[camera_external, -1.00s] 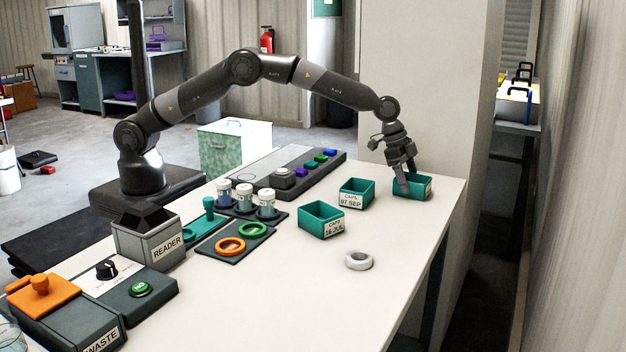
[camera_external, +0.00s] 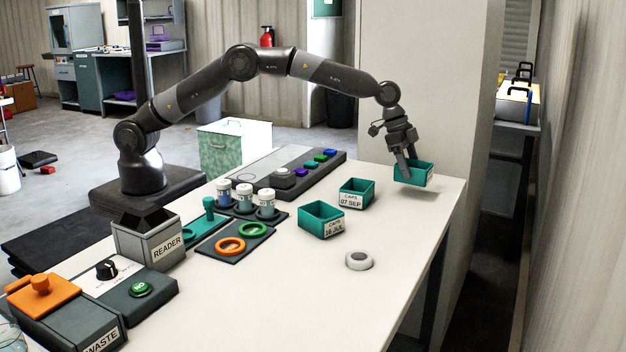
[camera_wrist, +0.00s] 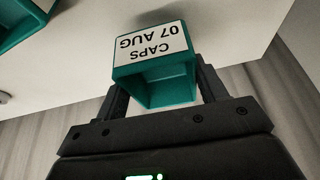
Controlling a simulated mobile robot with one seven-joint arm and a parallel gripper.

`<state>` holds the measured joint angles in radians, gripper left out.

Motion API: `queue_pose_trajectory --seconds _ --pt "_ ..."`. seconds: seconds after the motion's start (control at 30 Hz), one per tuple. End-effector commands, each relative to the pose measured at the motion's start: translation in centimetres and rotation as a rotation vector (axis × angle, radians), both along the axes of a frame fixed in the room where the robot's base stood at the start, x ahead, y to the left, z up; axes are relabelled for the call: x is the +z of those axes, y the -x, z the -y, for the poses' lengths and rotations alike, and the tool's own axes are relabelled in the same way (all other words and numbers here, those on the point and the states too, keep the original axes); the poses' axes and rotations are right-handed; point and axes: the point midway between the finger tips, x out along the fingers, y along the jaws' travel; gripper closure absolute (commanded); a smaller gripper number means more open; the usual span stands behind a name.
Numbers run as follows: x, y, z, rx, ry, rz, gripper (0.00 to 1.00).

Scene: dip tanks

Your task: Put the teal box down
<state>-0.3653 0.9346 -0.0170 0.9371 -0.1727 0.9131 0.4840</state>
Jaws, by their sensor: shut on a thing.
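My gripper (camera_external: 403,173) is shut on a teal box (camera_external: 416,177) near the far right corner of the table. The box hangs a little above the white tabletop, with a shadow under it. In the wrist view the same teal box (camera_wrist: 168,84) sits between my two fingers, its white label reading "CAPS 07 AUG" upside down. The box is open-topped, and no contents show. Two similar teal boxes stand on the table: one labelled "CAPS 07 SEP" (camera_external: 356,189), just left of the held box, and one labelled about "16 JUL" (camera_external: 318,222), nearer the camera.
A white round piece (camera_external: 359,260) lies on the table (camera_external: 290,290). A grey button panel (camera_external: 303,172), jars with white lids (camera_external: 266,200) and a tray with coloured rings (camera_external: 235,243) are left. A pale column (camera_external: 425,80) stands behind the held box. The front right tabletop is clear.

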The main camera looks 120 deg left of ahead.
Motion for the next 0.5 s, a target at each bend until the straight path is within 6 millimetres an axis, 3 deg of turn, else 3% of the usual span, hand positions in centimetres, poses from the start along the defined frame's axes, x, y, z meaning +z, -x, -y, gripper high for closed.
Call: queue_pose_trajectory --seconds 0.3,0.5 --pt "4.4 1.7 7.2 -0.003 0.000 0.002 0.59" --pt "6.2 2.4 10.1 -0.002 -0.001 0.001 0.59"
